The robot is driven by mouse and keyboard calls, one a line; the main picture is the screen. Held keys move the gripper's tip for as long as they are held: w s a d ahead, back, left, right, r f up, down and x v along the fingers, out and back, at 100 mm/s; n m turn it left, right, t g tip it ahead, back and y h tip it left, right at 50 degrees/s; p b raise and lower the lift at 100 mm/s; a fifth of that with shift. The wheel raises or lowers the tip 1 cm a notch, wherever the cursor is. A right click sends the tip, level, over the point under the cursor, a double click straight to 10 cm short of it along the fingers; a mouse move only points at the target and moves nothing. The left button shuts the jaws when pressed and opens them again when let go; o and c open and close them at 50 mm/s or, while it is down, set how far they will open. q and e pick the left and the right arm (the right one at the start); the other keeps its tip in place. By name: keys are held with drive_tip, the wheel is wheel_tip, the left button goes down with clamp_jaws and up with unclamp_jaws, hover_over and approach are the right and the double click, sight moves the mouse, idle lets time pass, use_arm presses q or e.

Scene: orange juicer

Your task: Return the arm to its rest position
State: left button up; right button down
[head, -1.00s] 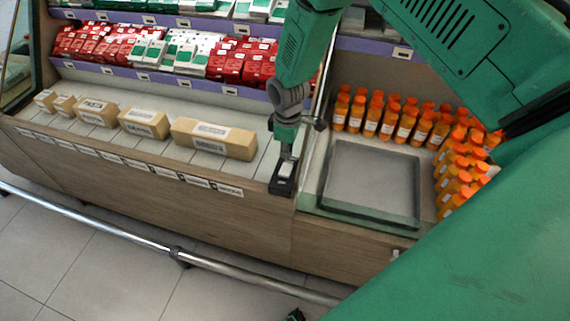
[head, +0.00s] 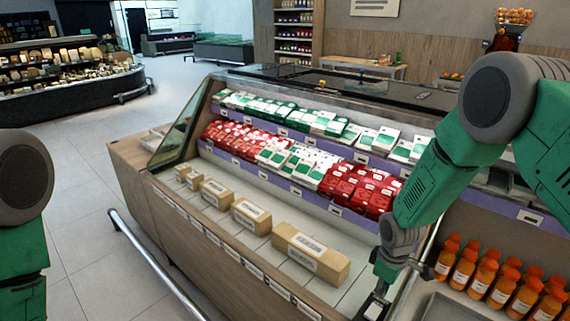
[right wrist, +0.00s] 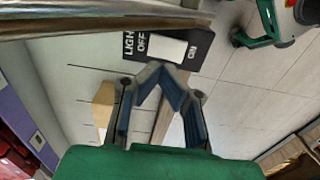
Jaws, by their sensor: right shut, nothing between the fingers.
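My right arm reaches down from the upper right in the head view. My right gripper (head: 381,288) is at the front edge of the display case, just above a small black light switch (head: 374,310). In the right wrist view its two fingers (right wrist: 158,70) meet at their tips, with nothing between them. The switch plate there (right wrist: 197,63), with a white rocker and OFF and ON lettering, lies just beyond the tips. I cannot tell whether they touch it. My left arm shows at the left edge of the head view; its gripper is out of frame.
Cardboard-coloured boxes (head: 310,254) line the case's lower shelf, with red packets (head: 359,190) and green-and-white packs above. Orange bottles (head: 497,277) stand at lower right beside the arm. A metal rail (head: 156,270) runs along the case's front. The floor at left is clear.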

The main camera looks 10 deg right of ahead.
drive_tip(key=shift+m, duration=0.7)
drive_tip(key=s+f, duration=0.2)
drive_tip(key=s+a+f+b, duration=0.1)
drive_tip(key=s+f, duration=0.1)
drive_tip(key=s+f+b, duration=0.1)
drive_tip(key=s+f, duration=0.1)
drive_tip(key=shift+s+a+f, duration=0.1)
drive_tip(key=shift+s+a, duration=0.1)
drive_tip(key=shift+a, duration=0.15)
drive_tip(key=s+f+m+b, duration=0.3)
drive_tip(key=s, duration=0.8)
drive_tip(key=s+a+f+m+b, duration=0.1)
drive_tip(key=s+f+m+b, duration=0.2)
drive_tip(key=s, duration=0.9)
drive_tip(key=shift+a+f+t+b, duration=0.3)
drive_tip(key=shift+f+b, duration=0.35)
drive_tip(key=shift+b, duration=0.15)
